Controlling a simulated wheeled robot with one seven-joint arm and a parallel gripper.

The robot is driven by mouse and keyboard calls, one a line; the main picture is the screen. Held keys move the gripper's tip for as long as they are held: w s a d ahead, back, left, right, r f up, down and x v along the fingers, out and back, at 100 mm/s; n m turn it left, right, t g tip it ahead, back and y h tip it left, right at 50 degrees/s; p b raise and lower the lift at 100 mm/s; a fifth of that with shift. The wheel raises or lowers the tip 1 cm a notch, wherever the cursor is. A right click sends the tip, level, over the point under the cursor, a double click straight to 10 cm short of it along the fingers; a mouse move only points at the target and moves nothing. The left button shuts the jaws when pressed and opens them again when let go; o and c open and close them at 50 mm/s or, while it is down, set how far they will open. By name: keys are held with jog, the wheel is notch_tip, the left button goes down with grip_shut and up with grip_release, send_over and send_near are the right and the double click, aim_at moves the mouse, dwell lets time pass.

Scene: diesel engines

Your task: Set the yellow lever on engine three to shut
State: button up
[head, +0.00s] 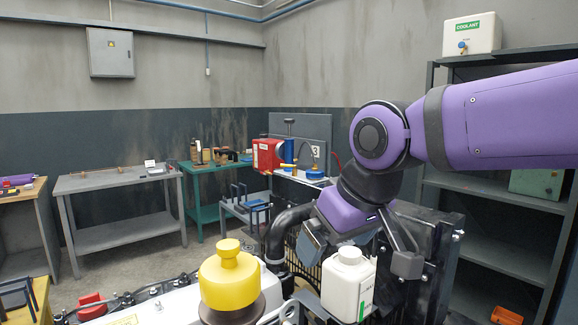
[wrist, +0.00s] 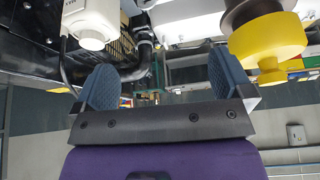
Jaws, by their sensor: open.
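A board marked with a 3 (head: 316,152) stands at the back, with a red tank (head: 267,155) in front of it. A small yellow piece (head: 286,166) shows just under the red tank; it may be the yellow lever, but it is too small to tell its setting. My gripper (head: 358,252) is open and empty, far in front of it, over the near engine. In the wrist view my gripper (wrist: 163,82) has its two blue-grey finger pads wide apart with nothing held between them.
A white bottle (head: 348,285) is close by my gripper; the wrist view shows it at upper left (wrist: 90,22). A large yellow knob-topped cap (head: 229,277) rises from the near engine. A black hose (head: 277,235) curves behind. A grey shelf (head: 500,185) stands at right.

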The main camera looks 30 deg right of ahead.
jog(key=shift+r, duration=0.1)
jog(key=c, duration=0.4)
jog(key=shift+w+d+r+m, duration=0.2)
jog(key=shift+w+r+m, duration=0.4)
jog(key=shift+w+r, duration=0.5)
jog(key=c, duration=0.7)
jog(key=w+d+r+m, duration=0.1)
jog(key=w+r+m, duration=0.1)
jog(key=w, duration=0.1)
jog(key=w+d+r+m, duration=0.1)
jog(key=w+r+m, duration=0.1)
jog(key=w+r, duration=0.1)
jog(key=w+d+r+m, duration=0.1)
jog(key=w+r+m, duration=0.1)
jog(key=w, duration=0.3)
jog(key=shift+w+d+r+y, duration=0.1)
jog(key=shift+d+r+y, duration=0.1)
jog(key=shift+y, duration=0.2)
jog(key=w+d+r+m, duration=0.2)
jog(key=w+d+m, duration=0.6)
jog(key=w, duration=0.6)
jog(key=w+d+r+m, duration=0.3)
jog(key=w+d+m, duration=0.45)
jog(key=w, duration=0.65)
jog(key=w+d+f+m, duration=0.5)
jog(key=w+d+f, duration=0.1)
jog(key=w+d, duration=0.5)
jog(key=x, duration=1.1)
jog(key=shift+s+a, duration=0.2)
jog(key=shift+s, duration=0.05)
